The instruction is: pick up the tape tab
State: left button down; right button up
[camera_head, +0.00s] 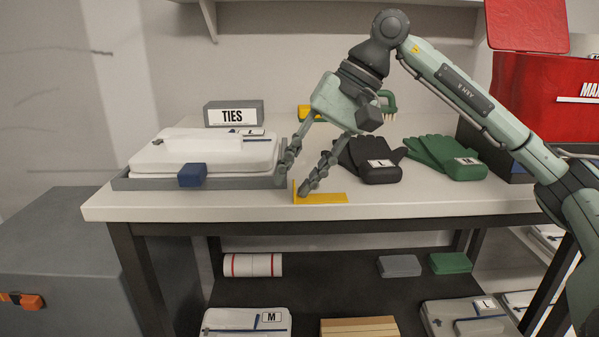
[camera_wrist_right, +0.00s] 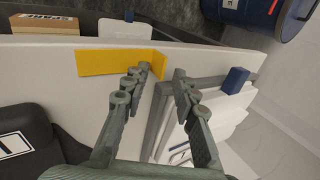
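A yellow L-shaped piece (camera_head: 325,198), which I take to be the tape tab, lies at the front edge of the bench, with a short upright flap at its left end. It also shows in the right wrist view (camera_wrist_right: 108,63). My right gripper (camera_head: 293,182) points down at the flap end, its fingers spread. In the right wrist view the fingertips (camera_wrist_right: 160,73) are apart, with the flap between or just beyond them. I cannot tell whether either finger touches it. My left gripper is in neither view.
A grey tray (camera_head: 128,183) holding a white package with a blue block (camera_head: 192,175) stands close left of my right gripper. Black gloves (camera_head: 378,172) and green gloves (camera_head: 455,160) lie to the right.

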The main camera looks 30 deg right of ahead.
aim_at(337, 194)
jog(key=v, duration=1.2)
